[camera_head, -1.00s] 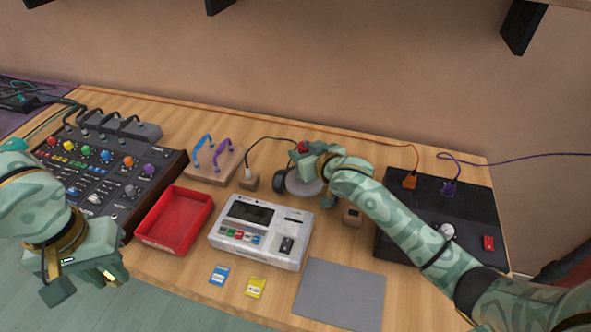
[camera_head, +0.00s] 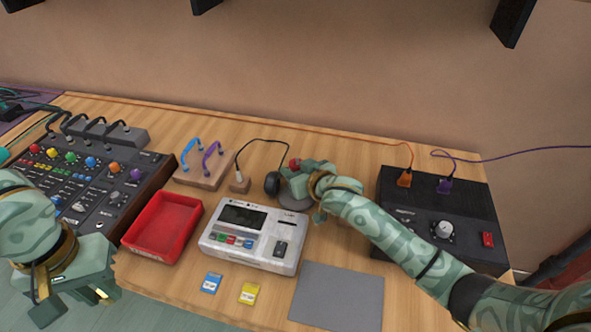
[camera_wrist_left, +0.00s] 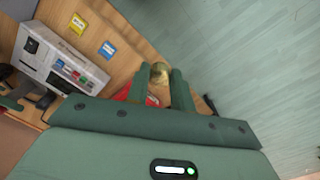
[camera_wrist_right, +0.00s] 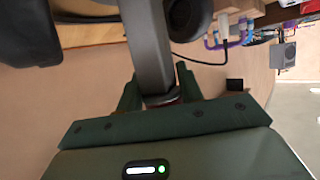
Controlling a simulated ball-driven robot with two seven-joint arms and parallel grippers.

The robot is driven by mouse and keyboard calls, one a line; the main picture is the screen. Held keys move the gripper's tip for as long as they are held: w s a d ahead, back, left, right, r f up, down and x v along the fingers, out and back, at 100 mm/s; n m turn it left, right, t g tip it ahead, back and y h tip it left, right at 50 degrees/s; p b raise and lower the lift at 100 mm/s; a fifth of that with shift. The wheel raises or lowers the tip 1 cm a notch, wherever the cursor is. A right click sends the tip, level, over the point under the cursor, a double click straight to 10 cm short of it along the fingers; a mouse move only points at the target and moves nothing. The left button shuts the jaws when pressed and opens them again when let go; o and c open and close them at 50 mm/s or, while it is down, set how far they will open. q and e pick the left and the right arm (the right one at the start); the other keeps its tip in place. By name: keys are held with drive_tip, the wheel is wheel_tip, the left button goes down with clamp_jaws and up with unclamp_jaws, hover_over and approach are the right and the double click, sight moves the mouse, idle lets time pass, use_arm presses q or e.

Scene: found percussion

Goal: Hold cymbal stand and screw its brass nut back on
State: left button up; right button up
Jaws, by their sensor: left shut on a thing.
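My left gripper (camera_head: 78,285) is off the table's front left edge. In the left wrist view its fingers (camera_wrist_left: 156,88) are shut on the small brass nut (camera_wrist_left: 159,73). My right gripper (camera_head: 305,182) is over the back middle of the table, at a grey stand with a round disc (camera_head: 296,202) and a red part (camera_head: 295,163) at its top. In the right wrist view a grey part of the stand (camera_wrist_right: 150,45) runs between the right fingers (camera_wrist_right: 160,92), which close on its end. My right gripper hides much of the stand.
A white machine (camera_head: 211,240), a red tray (camera_head: 130,243), a black mixer (camera_head: 125,205) and a black box (camera_head: 462,205) surround the middle. A grey mat (camera_head: 338,296) lies bare at the front.

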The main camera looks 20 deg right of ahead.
drive_tip(key=o, duration=0.4)
use_arm(q)
drive_tip(key=r+p, duration=0.4)
drive_tip(key=r, duration=0.1)
drive_tip(key=shift+s, duration=0.2)
drive_tip(key=shift+r, duration=0.15)
use_arm(e)
drive_tip(key=v, duration=1.2)
drive_tip(key=shift+r, duration=0.1)
drive_tip(key=shift+o, duration=0.3)
